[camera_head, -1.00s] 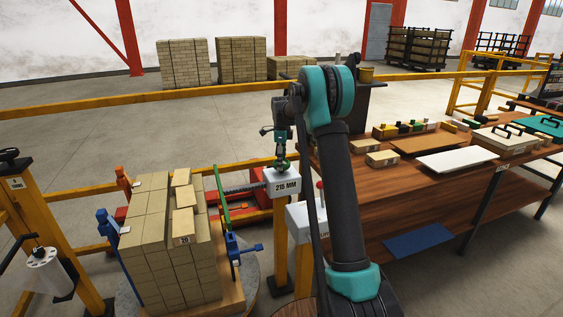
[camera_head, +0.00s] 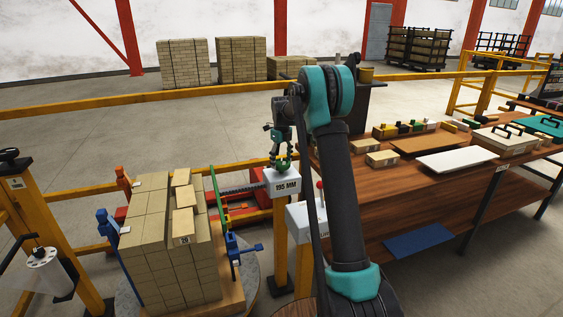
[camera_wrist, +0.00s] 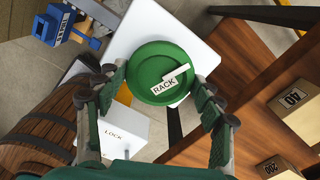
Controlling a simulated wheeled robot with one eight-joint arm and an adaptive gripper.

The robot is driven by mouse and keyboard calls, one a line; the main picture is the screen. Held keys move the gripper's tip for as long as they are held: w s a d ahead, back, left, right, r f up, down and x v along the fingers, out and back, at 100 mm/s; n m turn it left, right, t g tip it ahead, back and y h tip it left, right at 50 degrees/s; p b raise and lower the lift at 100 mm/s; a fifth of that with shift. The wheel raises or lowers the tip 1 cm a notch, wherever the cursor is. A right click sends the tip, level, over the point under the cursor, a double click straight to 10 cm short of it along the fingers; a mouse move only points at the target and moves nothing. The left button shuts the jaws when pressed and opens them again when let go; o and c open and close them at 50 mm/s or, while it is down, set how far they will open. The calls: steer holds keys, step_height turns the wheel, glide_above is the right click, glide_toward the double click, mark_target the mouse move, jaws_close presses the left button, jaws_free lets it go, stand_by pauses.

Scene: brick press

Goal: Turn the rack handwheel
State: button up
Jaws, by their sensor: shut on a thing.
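The rack handwheel is a green disc (camera_wrist: 162,73) with a white RACK label, seen in the wrist view on top of a white box. In the head view the wheel (camera_head: 282,167) is a small green shape under my gripper. The box (camera_head: 284,184) carries a display reading 195 MM and stands on a yellow post. My gripper (camera_head: 282,158) points down over the wheel, its two fingers on opposite sides of the rim and shut on it. A green upright bar (camera_head: 217,205) stands beside the brick stack (camera_head: 172,240), on the side towards the box.
A white LOCK box (camera_wrist: 112,133) with a red-knobbed lever (camera_head: 320,186) stands close beside the wheel box. A wooden workbench (camera_head: 440,215) with blocks and boards lies to the right. Blue clamps (camera_head: 234,243) and a red rack frame (camera_head: 240,207) are near the stack.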

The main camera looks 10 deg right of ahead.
mark_target(282, 161)
stand_by(0.5)
steer(key=o, duration=1.2)
steer(key=shift+c, duration=0.2)
step_height(282, 161, up, 12)
steer(key=s+d+f+n+t, duration=0.1)
steer(key=s+f+n, duration=0.4)
steer(key=s+n, duration=0.4)
steer(key=s+d+f+n+t, duration=0.1)
steer(key=s+f+n, duration=0.5)
steer(key=s, duration=1.5)
steer(key=s+d+f+n+t, duration=0.2)
steer(key=s+f+n, duration=0.3)
steer(key=s+n, duration=0.9)
steer(key=shift+s+f, duration=0.3)
steer(key=shift+s, duration=0.65)
